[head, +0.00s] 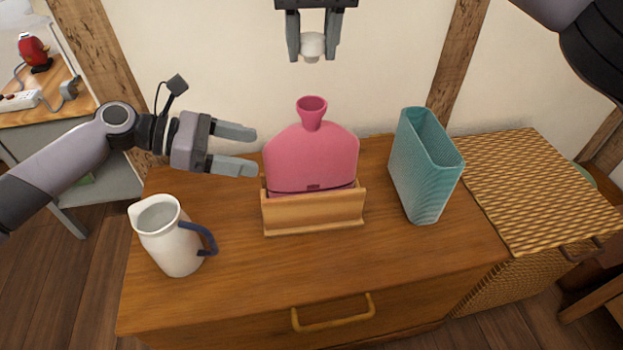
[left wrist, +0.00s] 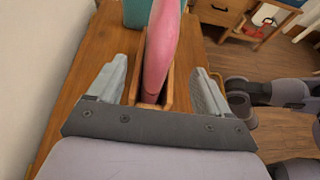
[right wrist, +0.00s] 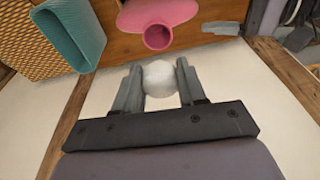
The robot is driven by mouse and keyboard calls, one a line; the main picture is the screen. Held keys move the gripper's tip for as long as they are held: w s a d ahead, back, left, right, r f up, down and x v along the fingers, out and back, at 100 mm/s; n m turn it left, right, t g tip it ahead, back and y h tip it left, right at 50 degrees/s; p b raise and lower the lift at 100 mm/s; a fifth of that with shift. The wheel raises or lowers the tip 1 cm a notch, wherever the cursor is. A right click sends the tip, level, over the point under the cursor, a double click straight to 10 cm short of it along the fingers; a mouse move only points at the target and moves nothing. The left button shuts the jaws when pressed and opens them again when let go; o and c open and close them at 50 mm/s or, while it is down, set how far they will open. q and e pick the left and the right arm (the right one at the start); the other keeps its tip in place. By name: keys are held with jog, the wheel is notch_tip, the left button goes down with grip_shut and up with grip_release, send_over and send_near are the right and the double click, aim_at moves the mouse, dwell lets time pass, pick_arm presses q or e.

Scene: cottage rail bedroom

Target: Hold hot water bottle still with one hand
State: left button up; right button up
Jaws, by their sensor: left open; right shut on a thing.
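The pink hot water bottle (head: 311,158) stands upright in a wooden holder (head: 314,212) on the dresser, its neck open at the top. My left gripper (head: 256,151) is open just left of the bottle, its fingers pointing at the bottle's side. In the left wrist view the bottle (left wrist: 162,45) lies ahead between the spread fingers. My right gripper (head: 312,46) is above and behind the bottle, shut on a small white round stopper. The stopper (right wrist: 160,79) also shows between the fingers in the right wrist view, apart from the bottle's mouth (right wrist: 158,37).
A white jug (head: 170,237) with a blue handle stands at the dresser's front left. A teal ribbed container (head: 424,168) stands right of the bottle. A woven chest (head: 535,190) adjoins on the right. The dresser top (head: 250,275) is clear in front of the holder.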

aim_at(289, 159)
pick_arm(q)
jog(key=x, duration=0.8)
jog(key=shift+d+f, duration=0.2)
jog(key=shift+d, duration=0.15)
grip_shut()
pick_arm(e)
jog(key=shift+w+f, duration=0.1)
jog(key=shift+f, duration=2.4)
